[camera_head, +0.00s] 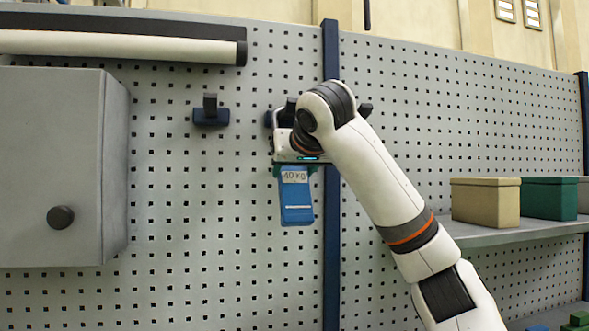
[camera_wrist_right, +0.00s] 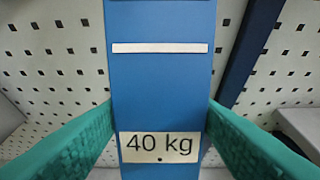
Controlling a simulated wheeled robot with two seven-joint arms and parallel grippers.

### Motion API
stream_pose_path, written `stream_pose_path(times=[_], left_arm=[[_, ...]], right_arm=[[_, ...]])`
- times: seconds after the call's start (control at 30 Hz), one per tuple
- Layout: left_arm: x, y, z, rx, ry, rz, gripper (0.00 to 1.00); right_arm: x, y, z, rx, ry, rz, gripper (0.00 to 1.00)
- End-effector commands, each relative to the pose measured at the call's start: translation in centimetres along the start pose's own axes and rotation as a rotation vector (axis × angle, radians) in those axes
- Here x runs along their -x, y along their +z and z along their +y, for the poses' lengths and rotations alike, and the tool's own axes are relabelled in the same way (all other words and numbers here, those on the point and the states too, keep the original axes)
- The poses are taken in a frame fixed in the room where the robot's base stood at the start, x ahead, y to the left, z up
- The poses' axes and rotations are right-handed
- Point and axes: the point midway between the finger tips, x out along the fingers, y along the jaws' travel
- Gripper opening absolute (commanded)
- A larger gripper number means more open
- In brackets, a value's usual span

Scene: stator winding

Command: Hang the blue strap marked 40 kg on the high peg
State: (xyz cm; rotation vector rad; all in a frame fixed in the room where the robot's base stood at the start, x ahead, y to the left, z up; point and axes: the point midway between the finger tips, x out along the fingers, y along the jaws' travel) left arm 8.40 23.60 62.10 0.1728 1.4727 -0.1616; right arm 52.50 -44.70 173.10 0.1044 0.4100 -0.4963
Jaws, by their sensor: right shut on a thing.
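The blue strap (camera_head: 297,207) hangs down against the pegboard in the head view, its white label reading 40 kg. It also fills the middle of the right wrist view (camera_wrist_right: 160,90), with a white stripe and the label. My right gripper (camera_head: 293,168) is shut on the strap, a teal finger at each side in the wrist view. A dark peg (camera_head: 210,112) stands clear to the left. Another peg (camera_head: 287,112) is partly hidden behind my right wrist, and a peg tip (camera_head: 366,109) shows to its right. I cannot tell whether the strap touches a peg. My left gripper is out of view.
A grey cabinet (camera_head: 50,150) with a dark knob is on the left, under a long white tube (camera_head: 120,46). A blue upright (camera_head: 331,240) runs beside the strap. A shelf (camera_head: 520,232) on the right holds a tan box (camera_head: 486,203) and a green box (camera_head: 549,199).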

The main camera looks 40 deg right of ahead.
Motion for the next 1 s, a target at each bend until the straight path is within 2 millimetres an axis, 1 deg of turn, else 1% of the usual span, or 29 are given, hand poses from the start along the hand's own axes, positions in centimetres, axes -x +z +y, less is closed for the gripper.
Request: stream_pose_path(times=[0.1,0.13,0.27,0.53,0.67,0.77,0.87,1.0], left_arm=[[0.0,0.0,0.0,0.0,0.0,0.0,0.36],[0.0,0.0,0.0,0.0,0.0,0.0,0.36],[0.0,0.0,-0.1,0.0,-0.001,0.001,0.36],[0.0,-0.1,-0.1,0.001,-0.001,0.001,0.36],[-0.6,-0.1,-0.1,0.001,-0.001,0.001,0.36],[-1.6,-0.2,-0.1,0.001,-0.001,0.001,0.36],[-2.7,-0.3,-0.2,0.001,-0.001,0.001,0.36],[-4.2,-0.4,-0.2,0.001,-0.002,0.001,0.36]], right_arm=[[0.1,0.1,0.0,-0.001,0.001,-0.003,0.2],[0.1,0.1,0.0,-0.001,0.001,-0.003,0.58],[0.1,0.1,0.0,-0.001,0.001,-0.003,0.79],[0.0,-0.1,0.0,0.0,-0.001,0.002,0.8],[0.7,-0.1,0.1,-0.001,0.001,-0.002,0.8],[2.1,-0.3,0.1,-0.001,0.003,-0.004,0.8],[4.2,-0.4,0.2,-0.001,0.006,-0.006,0.8],[7.7,-0.5,0.2,0.0,0.005,-0.006,0.8]])
